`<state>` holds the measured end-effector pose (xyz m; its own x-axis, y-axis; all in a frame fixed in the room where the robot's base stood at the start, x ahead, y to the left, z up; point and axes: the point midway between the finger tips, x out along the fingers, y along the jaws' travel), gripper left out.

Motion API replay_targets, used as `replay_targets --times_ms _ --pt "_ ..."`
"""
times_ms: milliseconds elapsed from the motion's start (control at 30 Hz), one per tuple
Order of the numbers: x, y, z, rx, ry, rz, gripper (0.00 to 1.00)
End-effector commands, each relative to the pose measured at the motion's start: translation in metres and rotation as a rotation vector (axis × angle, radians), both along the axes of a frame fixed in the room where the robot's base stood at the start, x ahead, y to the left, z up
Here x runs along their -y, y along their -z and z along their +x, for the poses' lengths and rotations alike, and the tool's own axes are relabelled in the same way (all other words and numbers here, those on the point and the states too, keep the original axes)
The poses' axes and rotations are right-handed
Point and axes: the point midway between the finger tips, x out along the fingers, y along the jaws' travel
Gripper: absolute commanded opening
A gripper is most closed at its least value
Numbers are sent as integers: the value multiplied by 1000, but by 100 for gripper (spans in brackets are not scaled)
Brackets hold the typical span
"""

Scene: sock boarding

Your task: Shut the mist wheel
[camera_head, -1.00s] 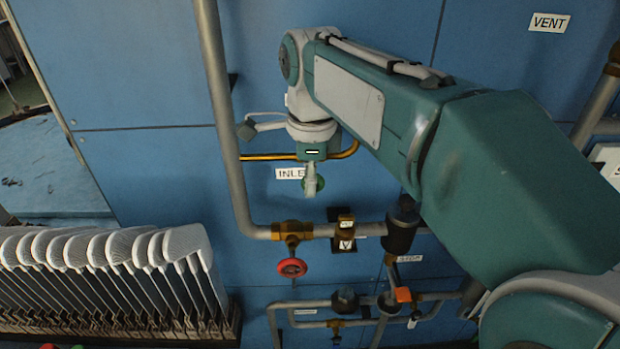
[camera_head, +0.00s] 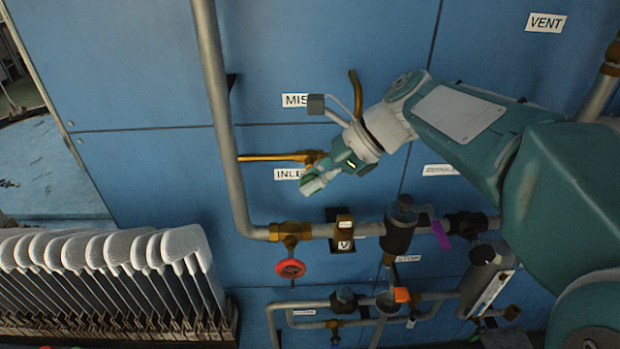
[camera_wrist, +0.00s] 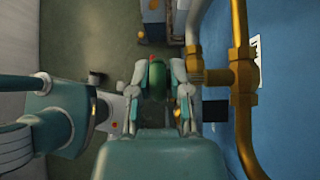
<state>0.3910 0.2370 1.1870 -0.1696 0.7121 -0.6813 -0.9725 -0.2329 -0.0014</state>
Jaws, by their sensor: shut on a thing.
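The mist wheel is a small green handwheel (camera_head: 306,179) on a brass valve (camera_head: 312,157) in the upper middle of the blue wall. A partly covered label starting "MIS" (camera_head: 295,100) is above it. My gripper (camera_head: 314,185) reaches it from the upper right, tilted, and covers part of it. In the wrist view the green wheel (camera_wrist: 157,76) sits between the two fingers of my gripper (camera_wrist: 158,88), which are shut on it. The brass valve and pipe (camera_wrist: 242,80) run just right of the fingers there.
A vertical grey pipe (camera_head: 214,100) stands left of the valve. A red handwheel (camera_head: 290,268) hangs on the lower pipe. Several grey sock boards (camera_head: 120,250) stand at lower left. A label reading "VENT" (camera_head: 546,22) is at upper right.

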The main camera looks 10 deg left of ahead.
Motion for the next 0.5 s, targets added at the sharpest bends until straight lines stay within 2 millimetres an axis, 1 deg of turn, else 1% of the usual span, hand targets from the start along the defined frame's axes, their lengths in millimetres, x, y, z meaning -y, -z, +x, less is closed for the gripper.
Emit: replay_targets --times_ms 500 --pt "4 5 3 -118 7 476 0"
